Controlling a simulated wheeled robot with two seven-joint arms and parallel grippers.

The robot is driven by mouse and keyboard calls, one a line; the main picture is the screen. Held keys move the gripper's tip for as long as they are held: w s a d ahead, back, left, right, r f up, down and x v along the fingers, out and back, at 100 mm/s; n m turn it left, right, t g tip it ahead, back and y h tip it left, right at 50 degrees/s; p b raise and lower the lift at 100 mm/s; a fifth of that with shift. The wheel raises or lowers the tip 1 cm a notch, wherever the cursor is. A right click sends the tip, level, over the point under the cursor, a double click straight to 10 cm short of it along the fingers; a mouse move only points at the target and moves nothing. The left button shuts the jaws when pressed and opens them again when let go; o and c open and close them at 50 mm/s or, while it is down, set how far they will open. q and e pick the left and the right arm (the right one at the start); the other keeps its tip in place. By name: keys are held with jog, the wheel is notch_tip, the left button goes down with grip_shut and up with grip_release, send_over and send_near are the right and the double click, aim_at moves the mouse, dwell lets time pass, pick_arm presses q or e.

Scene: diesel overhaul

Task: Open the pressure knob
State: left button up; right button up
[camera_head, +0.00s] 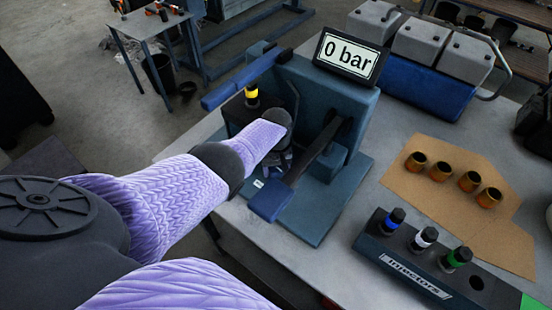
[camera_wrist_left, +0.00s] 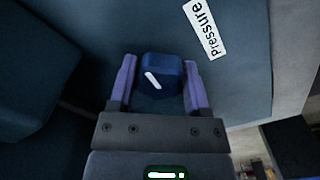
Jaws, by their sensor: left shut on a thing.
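The pressure knob (camera_wrist_left: 160,73) is a small dark blue knob with a white mark line, beside a white "Pressure" label (camera_wrist_left: 205,28) in the left wrist view. The mark line points diagonally across the knob's face. My left gripper (camera_head: 278,163) reaches down to the blue test stand (camera_head: 345,108) in the head view and hides the knob there. In the left wrist view its two purple fingers (camera_wrist_left: 160,80) stand on either side of the knob and are shut on it. The display (camera_head: 347,57) on the stand reads "0 bar". My right gripper is not in view.
A lever with a blue handle (camera_head: 270,201) stands close to my left gripper. A yellow-banded injector (camera_head: 251,95) sits upright in the stand behind my wrist. An injector rack (camera_head: 400,262) and several brass cups on a cardboard sheet (camera_head: 415,190) lie to the right.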

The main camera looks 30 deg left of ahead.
pick_arm(q)
jog(key=shift+n, duration=0.6)
jog(key=shift+w+r+n, duration=0.1)
jog(key=shift+n, duration=0.2)
jog(key=o, duration=1.3)
jog(key=shift+c, duration=0.2)
